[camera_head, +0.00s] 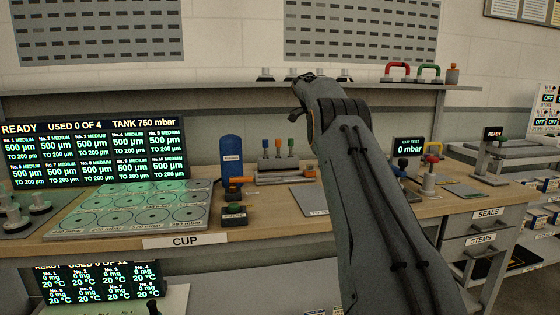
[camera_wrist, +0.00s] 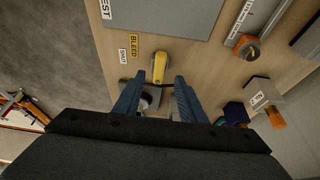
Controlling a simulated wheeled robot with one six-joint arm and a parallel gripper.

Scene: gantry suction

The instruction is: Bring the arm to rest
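My arm (camera_head: 375,200) rises from the bottom right of the head view to a bent joint in front of the shelf. My gripper is hidden in the head view. In the wrist view, my gripper (camera_wrist: 160,82) points down at the bench, its two blue fingers spread apart. A yellow lever (camera_wrist: 159,66) labelled BLEED lies just beyond the fingertips. A dark piece with a pale round part (camera_wrist: 149,97) shows between the fingers; I see no finger clearly touching it. The height above the bench is hard to tell.
The wooden bench (camera_head: 240,222) carries a plate of marked circles (camera_head: 130,206), a blue tank (camera_head: 231,157), a block with coloured handles (camera_head: 278,162) and a cup test display (camera_head: 407,146). A shelf (camera_head: 220,92) runs behind.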

